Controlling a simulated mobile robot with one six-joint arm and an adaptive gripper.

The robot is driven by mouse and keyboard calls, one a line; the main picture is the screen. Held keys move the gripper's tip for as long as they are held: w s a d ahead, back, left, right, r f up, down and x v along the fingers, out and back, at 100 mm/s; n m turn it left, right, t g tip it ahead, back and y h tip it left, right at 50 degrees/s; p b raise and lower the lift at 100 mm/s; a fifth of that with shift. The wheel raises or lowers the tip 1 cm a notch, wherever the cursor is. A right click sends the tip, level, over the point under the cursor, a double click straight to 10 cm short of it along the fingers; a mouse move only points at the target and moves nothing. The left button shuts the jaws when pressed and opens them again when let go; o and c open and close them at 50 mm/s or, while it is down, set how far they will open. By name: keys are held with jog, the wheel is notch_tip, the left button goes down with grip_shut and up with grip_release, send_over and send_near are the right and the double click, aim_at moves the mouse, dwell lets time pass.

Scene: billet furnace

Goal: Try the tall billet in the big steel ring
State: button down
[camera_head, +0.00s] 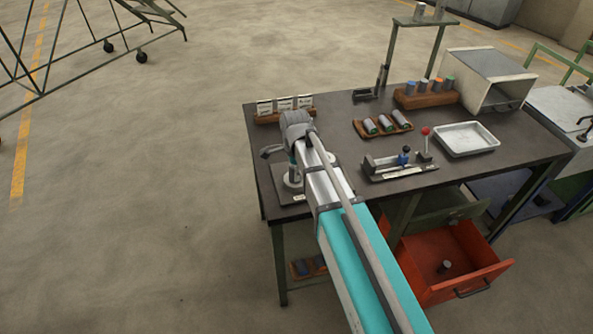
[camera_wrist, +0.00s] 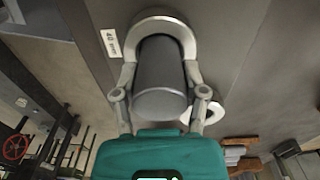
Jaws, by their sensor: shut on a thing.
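In the wrist view my gripper (camera_wrist: 160,78) is shut on the tall billet (camera_wrist: 160,88), a dark grey cylinder, with one finger on each side. The big steel ring (camera_wrist: 187,32) curves around the billet's far end, which overlaps its opening. I cannot tell how deep the billet reaches into it. A label (camera_wrist: 111,43) reading 40 mm is beside the ring. A smaller ring (camera_wrist: 214,112) is partly hidden behind the right finger. In the head view my arm hides the billet and most of the dark ring plate (camera_head: 288,197) at the bench's left end.
The bench (camera_head: 340,115) also carries a row of labelled blocks (camera_head: 285,104), a wooden rack of small cylinders (camera_head: 383,126), a lever fixture (camera_head: 400,165), a metal tray (camera_head: 466,139) and an open box furnace (camera_head: 488,75). Below, an open orange drawer (camera_head: 455,262) juts out.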

jog(key=shift+f+b, duration=0.4)
jog(key=shift+f, duration=0.05)
dwell(0.6)
dwell(0.7)
jog(key=shift+c, duration=0.3)
grip_release()
dwell(0.6)
